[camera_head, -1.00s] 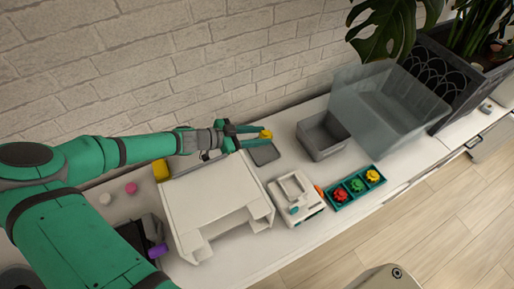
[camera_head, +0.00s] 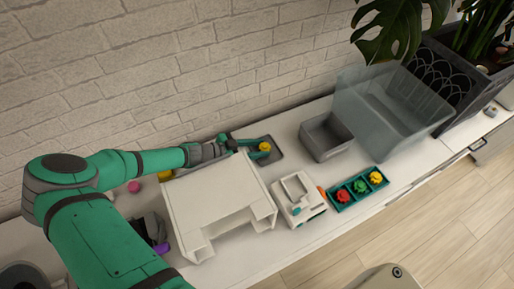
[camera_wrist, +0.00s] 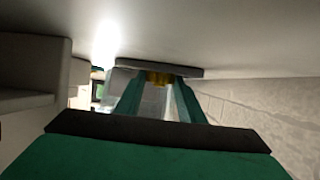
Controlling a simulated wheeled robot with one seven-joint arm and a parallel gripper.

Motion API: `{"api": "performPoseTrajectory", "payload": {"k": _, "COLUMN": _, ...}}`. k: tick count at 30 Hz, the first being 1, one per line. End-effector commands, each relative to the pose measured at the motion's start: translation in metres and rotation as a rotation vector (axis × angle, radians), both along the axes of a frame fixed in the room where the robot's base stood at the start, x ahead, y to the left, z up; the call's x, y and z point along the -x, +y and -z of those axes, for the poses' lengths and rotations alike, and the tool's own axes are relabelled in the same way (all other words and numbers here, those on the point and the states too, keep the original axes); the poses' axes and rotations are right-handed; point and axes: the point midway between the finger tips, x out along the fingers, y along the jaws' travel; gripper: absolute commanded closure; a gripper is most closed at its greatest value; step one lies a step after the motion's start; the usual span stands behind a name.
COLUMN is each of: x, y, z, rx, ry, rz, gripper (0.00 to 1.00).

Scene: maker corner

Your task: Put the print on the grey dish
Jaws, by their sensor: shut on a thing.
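The small yellow print (camera_head: 264,147) is held between the fingertips of my gripper (camera_head: 261,149). In the head view it appears over the grey dish (camera_head: 276,154), a flat dark square on the counter by the wall. In the wrist view, which shows the counter at the top, the print (camera_wrist: 158,78) is at the face of the dish (camera_wrist: 190,71), between the two green fingers (camera_wrist: 158,88). It is very close to the dish; I cannot tell whether it touches. My gripper is shut on the print, low over the counter.
A white stand (camera_head: 210,190) is directly in front of my gripper. A grey bin (camera_head: 323,137) and a clear tub (camera_head: 385,105) stand to the right. A teal tray (camera_head: 341,206) with red, green and yellow pieces and a white device (camera_head: 297,198) are nearer the front.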

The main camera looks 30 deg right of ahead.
Motion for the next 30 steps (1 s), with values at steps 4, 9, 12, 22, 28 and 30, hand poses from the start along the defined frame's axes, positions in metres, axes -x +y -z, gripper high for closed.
{"api": "performPoseTrajectory", "payload": {"k": 4, "x": 0.001, "y": -0.003, "z": 0.003, "rx": 0.000, "ry": -0.001, "rz": 0.004, "gripper": 0.58}}
{"api": "performPoseTrajectory", "payload": {"k": 9, "x": -0.001, "y": 0.002, "z": 0.003, "rx": 0.000, "ry": 0.000, "rz": -0.004, "gripper": 0.46}}
{"api": "performPoseTrajectory", "payload": {"k": 12, "x": -0.002, "y": 0.004, "z": 0.003, "rx": 0.000, "ry": 0.000, "rz": -0.008, "gripper": 0.46}}
{"api": "performPoseTrajectory", "payload": {"k": 22, "x": -0.006, "y": 0.025, "z": -0.009, "rx": -0.001, "ry": -0.002, "rz": -0.011, "gripper": 0.46}}
{"api": "performPoseTrajectory", "payload": {"k": 28, "x": -0.010, "y": 0.061, "z": -0.025, "rx": -0.001, "ry": -0.001, "rz": -0.009, "gripper": 0.46}}
{"api": "performPoseTrajectory", "payload": {"k": 30, "x": -0.011, "y": 0.073, "z": -0.030, "rx": -0.001, "ry": -0.002, "rz": -0.007, "gripper": 0.46}}
